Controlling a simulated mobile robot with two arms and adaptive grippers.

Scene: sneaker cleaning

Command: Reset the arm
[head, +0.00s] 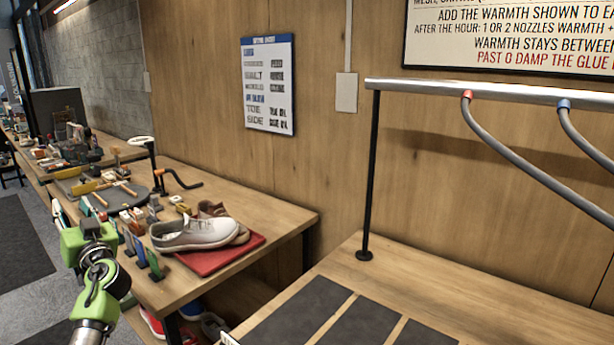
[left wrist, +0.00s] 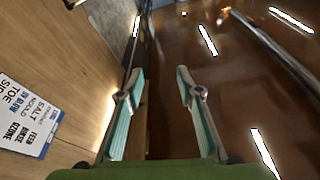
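My left gripper (head: 76,228) is at the lower left of the head view, with green housing and a dark and green wrist below it. It shows in front of the workbench's near left side. In the left wrist view the left gripper (left wrist: 157,85) has two teal-padded fingers standing well apart. Nothing is between them, so it is open and empty. My right arm and gripper are in neither view.
A workbench (head: 285,212) holds a white sneaker (head: 190,234) on a red mat (head: 225,257), with several tools behind. Shoes sit below. At right is a wooden table (head: 480,290) with dark pads (head: 297,312) and a metal rail (head: 500,92) carrying hoses.

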